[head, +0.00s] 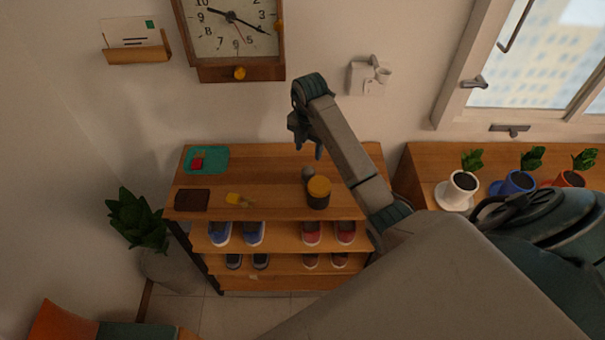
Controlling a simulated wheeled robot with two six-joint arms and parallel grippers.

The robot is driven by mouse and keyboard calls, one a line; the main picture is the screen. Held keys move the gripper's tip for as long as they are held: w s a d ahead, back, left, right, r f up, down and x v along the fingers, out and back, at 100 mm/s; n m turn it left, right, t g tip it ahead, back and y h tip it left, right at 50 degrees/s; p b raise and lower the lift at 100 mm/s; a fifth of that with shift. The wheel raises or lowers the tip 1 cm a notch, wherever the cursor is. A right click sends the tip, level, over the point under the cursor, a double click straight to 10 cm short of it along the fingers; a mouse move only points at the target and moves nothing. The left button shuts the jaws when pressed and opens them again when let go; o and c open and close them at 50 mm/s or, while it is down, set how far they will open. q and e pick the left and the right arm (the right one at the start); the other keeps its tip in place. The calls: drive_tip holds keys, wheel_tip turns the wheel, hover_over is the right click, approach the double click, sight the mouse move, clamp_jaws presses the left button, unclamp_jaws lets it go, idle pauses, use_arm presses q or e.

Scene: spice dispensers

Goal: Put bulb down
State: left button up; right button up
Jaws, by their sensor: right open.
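My right gripper (306,150) hangs fingers-down over the back right part of the wooden shelf top (265,175). It is open. A small grey rounded thing (308,174) shows below the fingertips, partly behind a dark jar with a yellow lid (318,191). I cannot tell whether it is the bulb, or whether the fingers touch it. No bulb can be made out clearly elsewhere. My left gripper is not in view.
Shoes stand on the lower shelves. Potted plants (463,185) stand on the right cabinet. A clock (236,72) hangs above.

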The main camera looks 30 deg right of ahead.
sight(308, 167)
drive_tip(key=shift+f+b, duration=2.7)
drive_tip(key=shift+f, duration=0.35)
wheel_tip(308, 167, down, 4)
drive_tip(key=b, duration=0.2)
drive_tip(key=shift+b, duration=0.35)
drive_tip(key=shift+d+f, duration=0.1)
drive_tip(key=shift+f, duration=0.1)
drive_tip(key=shift+r, duration=0.1)
drive_tip(key=c, duration=0.7)
drive_tip(key=shift+c, duration=0.2)
